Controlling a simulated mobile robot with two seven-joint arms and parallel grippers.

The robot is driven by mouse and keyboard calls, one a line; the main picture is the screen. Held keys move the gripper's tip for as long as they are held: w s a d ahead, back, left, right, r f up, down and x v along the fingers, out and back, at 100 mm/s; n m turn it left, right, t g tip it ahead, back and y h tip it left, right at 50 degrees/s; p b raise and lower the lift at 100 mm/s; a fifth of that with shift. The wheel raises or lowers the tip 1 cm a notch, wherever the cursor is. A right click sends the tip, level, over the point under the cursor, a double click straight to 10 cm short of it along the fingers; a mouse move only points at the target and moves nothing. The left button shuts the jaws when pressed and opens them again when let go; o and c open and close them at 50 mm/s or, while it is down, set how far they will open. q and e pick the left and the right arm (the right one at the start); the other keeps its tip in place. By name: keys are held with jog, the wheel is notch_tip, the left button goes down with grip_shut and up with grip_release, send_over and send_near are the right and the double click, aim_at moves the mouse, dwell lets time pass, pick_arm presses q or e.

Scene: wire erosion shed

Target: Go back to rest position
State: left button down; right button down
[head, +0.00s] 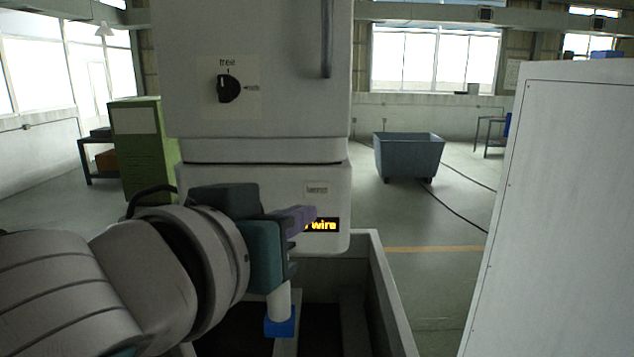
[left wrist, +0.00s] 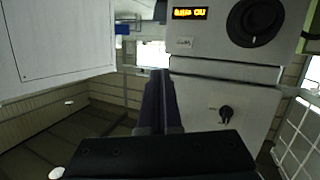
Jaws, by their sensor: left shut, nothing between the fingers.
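My left gripper (head: 296,217) is in front of the lower head of a white machine (head: 250,150), partly covering its lit yellow display (head: 324,225). In the left wrist view its two dark fingers (left wrist: 160,88) are together with nothing between them. The machine's black knob (head: 228,89) shows on the upper panel, its pointer up towards the word "free". My right gripper is in neither view.
A tall white cabinet (head: 560,200) stands close on the right. A green cabinet (head: 140,145) is behind on the left. A grey-blue cart (head: 408,155) stands on open floor.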

pick_arm(q)
jog(key=s+a+f+g+y, duration=0.2)
jog(key=s+a+f, duration=0.3)
jog(key=s, duration=0.3)
jog(key=s+a+f+g+y, duration=0.2)
jog(key=s+a+f+g, duration=0.3)
jog(key=s, duration=0.4)
jog(key=s+a+f+g+y, duration=0.1)
jog(key=s+a+f+g, duration=0.2)
jog(key=s+a, duration=0.3)
jog(key=s+f, duration=0.1)
jog(key=s, duration=0.2)
jog(key=shift+a+f+n+g+y, duration=0.2)
jog(key=shift+f+n+g+y, duration=0.1)
jog(key=shift+f+n+y, duration=0.1)
